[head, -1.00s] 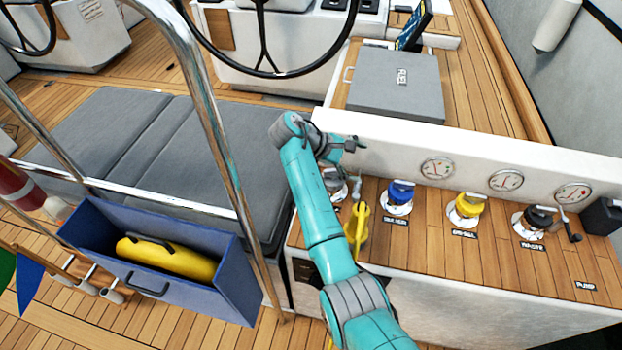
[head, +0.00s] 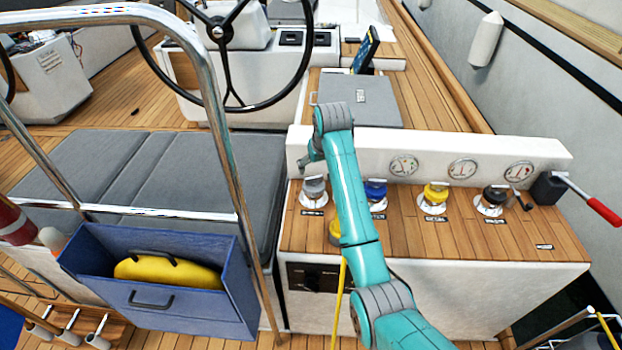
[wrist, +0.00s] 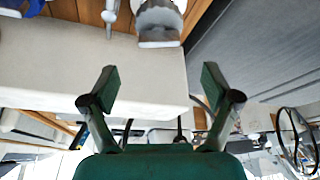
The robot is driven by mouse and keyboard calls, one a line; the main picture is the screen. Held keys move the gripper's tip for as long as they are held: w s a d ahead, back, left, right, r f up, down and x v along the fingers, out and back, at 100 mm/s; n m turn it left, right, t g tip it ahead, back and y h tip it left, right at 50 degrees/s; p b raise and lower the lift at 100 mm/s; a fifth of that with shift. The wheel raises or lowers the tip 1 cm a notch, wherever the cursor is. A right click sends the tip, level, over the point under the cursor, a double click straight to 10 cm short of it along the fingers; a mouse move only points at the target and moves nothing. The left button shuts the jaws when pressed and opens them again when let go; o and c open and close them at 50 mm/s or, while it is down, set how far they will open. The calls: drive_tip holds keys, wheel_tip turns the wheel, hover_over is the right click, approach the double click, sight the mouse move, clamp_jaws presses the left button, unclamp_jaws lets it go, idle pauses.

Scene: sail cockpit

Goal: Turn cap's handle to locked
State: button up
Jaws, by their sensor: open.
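Several round caps with handles stand in a row on the teak counter: a grey cap (head: 314,188), a blue cap (head: 376,190), a yellow cap (head: 435,194) and a black cap (head: 492,198). Labels lie in front of them, too small to read. My gripper (head: 307,163) is above and behind the grey cap, apart from it. In the wrist view my gripper (wrist: 158,82) is open and empty, its two fingers spread. The grey cap (wrist: 158,20) is at the top of that view, beyond the fingertips. The blue cap (wrist: 22,6) is partly cut off there.
A white panel with gauges (head: 403,165) rises behind the caps. A pump lever with a red grip (head: 603,211) sticks out at the right. A yellow object (head: 335,233) is partly hidden by my arm. A steel rail (head: 232,150) and a blue bin (head: 150,312) are left.

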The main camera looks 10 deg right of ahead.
sight(314, 177)
drive_tip(key=x, duration=0.8)
